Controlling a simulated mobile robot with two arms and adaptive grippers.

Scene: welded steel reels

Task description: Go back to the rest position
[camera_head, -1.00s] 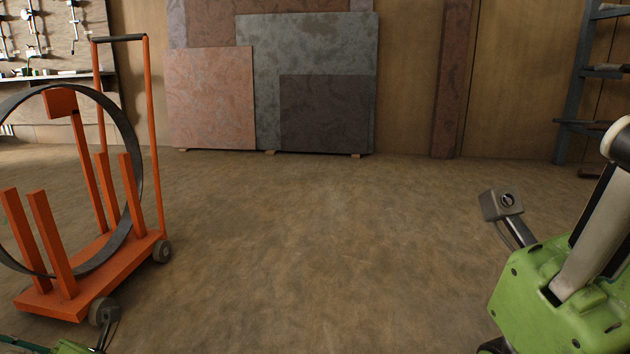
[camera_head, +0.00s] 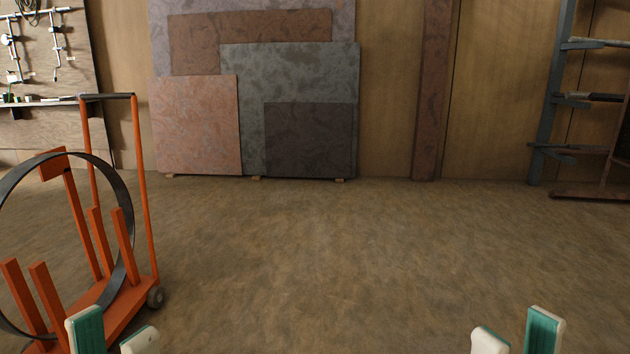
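My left gripper (camera_head: 112,335) is at the bottom left of the head view, with its two pale fingertips apart and nothing between them. It overlaps the lower front of the orange cart in the picture. My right gripper (camera_head: 515,335) is at the bottom right, also with its fingertips apart and empty. The rest of both arms is below the picture. A dark steel reel (camera_head: 128,215) stands upright in the orange cart (camera_head: 145,225) at the left, between its orange posts.
Stone-like slabs (camera_head: 203,125) lean against the back wall. A grey rack (camera_head: 550,110) stands at the far right, and a tool board (camera_head: 60,75) hangs at the back left. The brown floor (camera_head: 330,260) in the middle is clear.

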